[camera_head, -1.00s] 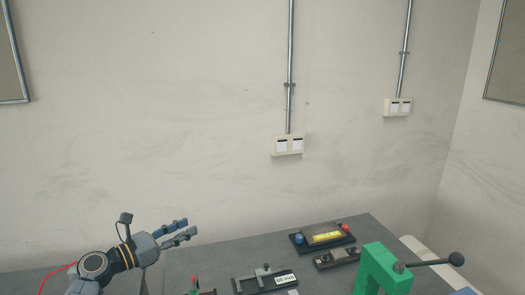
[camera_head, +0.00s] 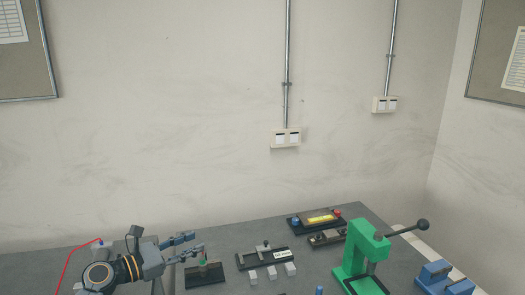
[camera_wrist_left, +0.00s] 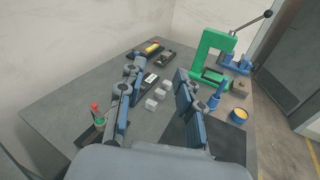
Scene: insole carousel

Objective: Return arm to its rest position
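My left gripper (camera_head: 194,246) is at the lower left of the head view, above the left part of the grey table (camera_head: 226,236). Its two fingers are spread apart with nothing between them. In the left wrist view the left gripper (camera_wrist_left: 155,95) is also open, with the table showing between its fingers. My right arm and right gripper are in neither view.
A green press (camera_head: 358,256) with a black lever stands at the right, with a blue fixture (camera_head: 436,273) beside it. Black fixtures (camera_head: 315,219) sit at the back. Several pale blocks (camera_head: 271,272) lie mid-table. A small stand with a green part (camera_head: 204,270) is just below my left gripper.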

